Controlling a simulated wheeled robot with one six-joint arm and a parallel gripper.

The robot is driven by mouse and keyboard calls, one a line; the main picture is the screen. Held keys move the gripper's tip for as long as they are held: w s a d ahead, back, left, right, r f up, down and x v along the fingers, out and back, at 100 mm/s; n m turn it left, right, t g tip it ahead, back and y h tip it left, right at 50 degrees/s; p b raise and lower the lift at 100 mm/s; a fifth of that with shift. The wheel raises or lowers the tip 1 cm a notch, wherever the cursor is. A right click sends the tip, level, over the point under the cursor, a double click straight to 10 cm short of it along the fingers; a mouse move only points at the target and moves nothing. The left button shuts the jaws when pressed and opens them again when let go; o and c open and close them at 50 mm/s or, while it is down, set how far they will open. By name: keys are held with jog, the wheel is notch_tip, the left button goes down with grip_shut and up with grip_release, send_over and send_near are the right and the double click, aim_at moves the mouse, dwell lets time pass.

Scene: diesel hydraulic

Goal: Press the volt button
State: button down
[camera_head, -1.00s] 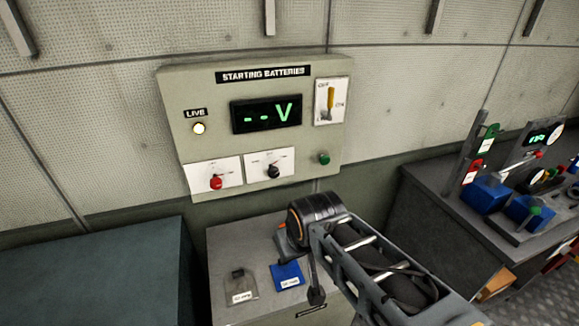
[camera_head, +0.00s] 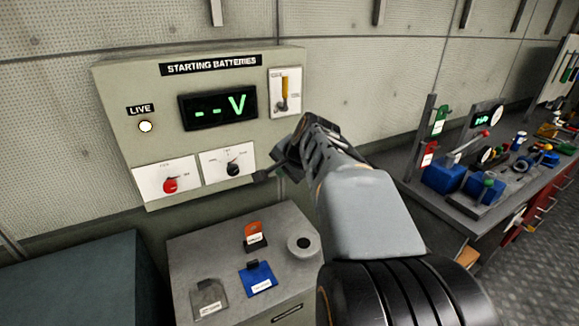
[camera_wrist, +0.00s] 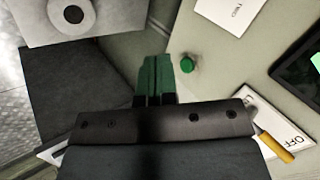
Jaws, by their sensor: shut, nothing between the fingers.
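The Starting Batteries panel (camera_head: 122,100) hangs on the wall, with its display (camera_head: 217,106) reading "--V" in green. A green button (camera_wrist: 187,64) shows in the wrist view on the panel face; I take it for the volt button. In the head view my arm hides it. My gripper (camera_wrist: 155,62) is shut and empty, with its green fingertips just left of the button in the wrist view, apart from it in the picture. In the head view my gripper (camera_head: 262,176) is at the panel's lower right corner. I cannot tell whether it touches the panel.
A yellow lever (camera_head: 285,88) is above my gripper. A red knob (camera_head: 170,185) and a black knob (camera_head: 233,169) are to its left. Below stands a grey cabinet (camera_head: 200,250) with tags and a round disc (camera_head: 304,244). A crowded bench (camera_head: 440,212) is at right.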

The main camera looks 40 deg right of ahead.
jog(key=w+d+r+m+t+h+b, duration=0.1)
jog(key=d+m, duration=0.4)
jog(key=d, duration=0.4)
jog(key=shift+w+d+t, duration=0.15)
jog(key=shift+d+t, duration=0.15)
jog(key=shift+d, duration=0.05)
jog(key=w+r+p+x, duration=0.2)
jog(key=x, duration=1)
jog(key=shift+w+f, duration=0.25)
jog(key=shift+d, duration=0.15)
